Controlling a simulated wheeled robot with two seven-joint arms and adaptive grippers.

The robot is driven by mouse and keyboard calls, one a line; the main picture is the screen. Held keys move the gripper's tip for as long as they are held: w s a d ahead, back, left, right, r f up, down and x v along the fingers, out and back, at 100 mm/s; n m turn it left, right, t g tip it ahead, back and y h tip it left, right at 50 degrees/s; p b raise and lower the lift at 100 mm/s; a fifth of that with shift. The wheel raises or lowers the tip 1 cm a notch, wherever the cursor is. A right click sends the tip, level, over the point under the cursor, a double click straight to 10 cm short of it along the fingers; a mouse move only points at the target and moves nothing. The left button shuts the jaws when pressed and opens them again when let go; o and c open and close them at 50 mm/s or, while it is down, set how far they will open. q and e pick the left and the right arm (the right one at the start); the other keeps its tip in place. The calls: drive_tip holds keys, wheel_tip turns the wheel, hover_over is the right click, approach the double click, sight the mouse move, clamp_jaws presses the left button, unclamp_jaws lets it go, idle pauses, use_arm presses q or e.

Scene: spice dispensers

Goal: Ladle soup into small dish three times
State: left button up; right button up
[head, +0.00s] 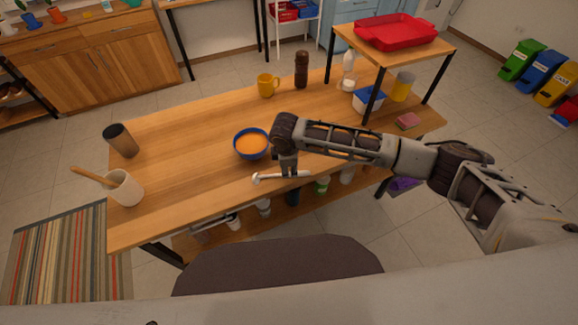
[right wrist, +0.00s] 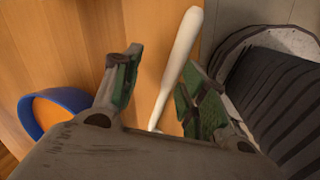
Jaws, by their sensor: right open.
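A blue bowl (head: 251,156) of orange soup stands near the middle of the wooden table; part of its blue rim shows at the left of the right wrist view (right wrist: 27,113). A white ladle-like utensil (head: 268,178) lies near the table's front edge, right of and in front of the bowl. My right gripper (head: 289,170) points down over it. In the right wrist view the white handle (right wrist: 181,55) lies between the open fingers (right wrist: 160,75); I cannot tell whether they touch it. I see no small dish for certain; my right arm hides part of the table. My left gripper is out of view.
A white crock (head: 125,189) with a wooden utensil and a dark tumbler (head: 121,141) stand at the left end. A yellow mug (head: 267,86) and a brown mill (head: 301,70) stand behind. A raised shelf bears a red tray (head: 396,31). The table left of the bowl is clear.

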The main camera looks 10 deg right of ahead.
wheel_tip(320, 180, up, 11)
drive_tip(key=s, duration=0.2)
drive_tip(key=shift+a+r, duration=0.2)
drive_tip(key=shift+a, duration=0.2)
drive_tip(key=shift+s, duration=0.1)
idle(0.5)
